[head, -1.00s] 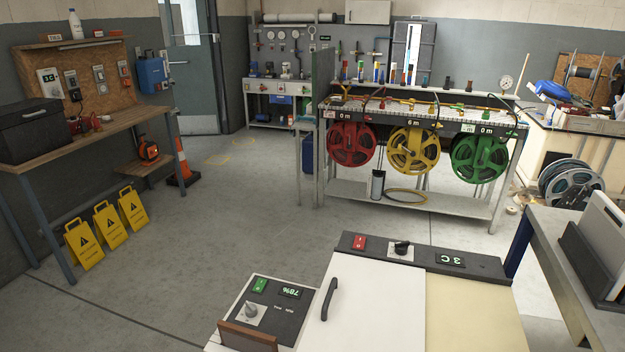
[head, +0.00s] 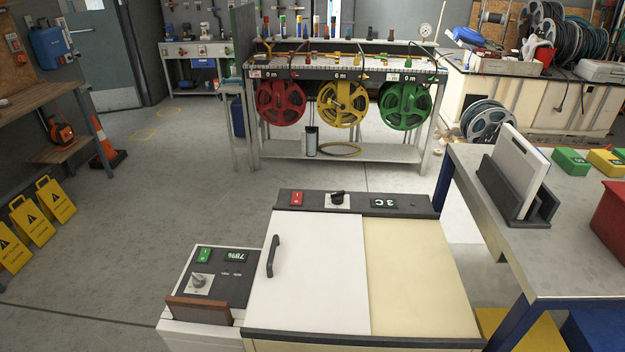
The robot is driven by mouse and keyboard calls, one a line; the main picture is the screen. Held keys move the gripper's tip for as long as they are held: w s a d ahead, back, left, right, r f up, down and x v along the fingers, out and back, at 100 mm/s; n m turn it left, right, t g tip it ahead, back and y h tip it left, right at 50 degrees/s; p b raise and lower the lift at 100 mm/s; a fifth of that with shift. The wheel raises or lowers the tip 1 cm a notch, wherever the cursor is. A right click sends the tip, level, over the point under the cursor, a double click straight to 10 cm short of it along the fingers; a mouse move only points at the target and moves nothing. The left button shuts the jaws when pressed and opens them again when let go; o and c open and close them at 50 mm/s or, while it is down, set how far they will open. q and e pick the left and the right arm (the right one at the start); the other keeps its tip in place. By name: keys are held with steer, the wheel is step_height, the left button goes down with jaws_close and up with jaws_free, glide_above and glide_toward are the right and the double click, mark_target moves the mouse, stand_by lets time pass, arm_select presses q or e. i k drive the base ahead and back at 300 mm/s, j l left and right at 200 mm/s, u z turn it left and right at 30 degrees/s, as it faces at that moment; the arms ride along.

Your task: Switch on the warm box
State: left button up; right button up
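A wide cream chest with a white sliding-type lid (head: 310,275), which looks like the warm box, stands in the near middle of the head view. Its lid covers the left part; a dark handle (head: 272,256) sits near the lid's left edge. The dark panel along its far edge carries a red switch (head: 296,198), a black knob (head: 337,198) on a white plate and a display (head: 383,203) that seems to read 3 C. No label naming the box is readable. Neither of my grippers is in view.
A smaller unit (head: 176,335) with a green switch (head: 204,255), grey knob (head: 200,281) and percent display stands against the chest's left side. A grey table (head: 580,265) with a red bin (head: 611,208) is close on the right. Floor (head: 150,210) to the left is open.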

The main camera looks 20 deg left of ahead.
mark_target(297, 197)
steer(key=z, duration=1.25)
steer(key=k+j, duration=0.2)
steer(key=j, duration=0.2)
steer(key=k+j, duration=0.2)
steer(key=j, duration=0.15)
steer(key=k+j, duration=0.25)
steer(key=j, duration=0.15)
steer(key=k+j, duration=0.2)
steer(key=j, duration=0.2)
